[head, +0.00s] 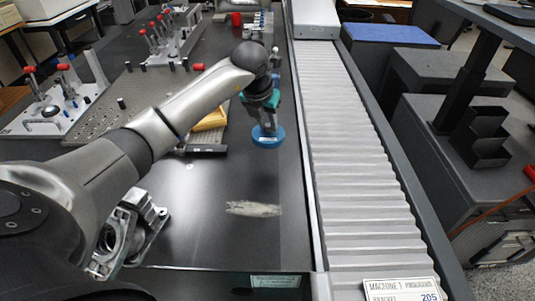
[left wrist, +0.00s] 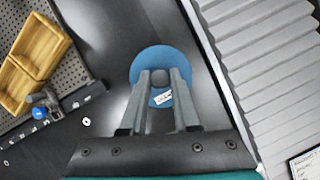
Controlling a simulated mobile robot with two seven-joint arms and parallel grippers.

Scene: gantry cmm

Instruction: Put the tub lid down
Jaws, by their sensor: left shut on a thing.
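The tub lid (head: 268,138) is a round blue disc with a small white label. In the head view it is below my left gripper (head: 264,122), over the dark table near the bellows cover. In the left wrist view the lid (left wrist: 145,62) lies between and beyond the fingertips of my left gripper (left wrist: 161,82), which are shut on its dark round knob. Whether the lid touches the table or hangs just above it, I cannot tell. My right gripper does not show.
A grey ribbed bellows cover (head: 350,130) runs along the right of the table (head: 215,220). A perforated plate (head: 140,100) and a yellow wooden tray (head: 210,121) are at the left. A grey metal casting (head: 140,225) sits near my arm.

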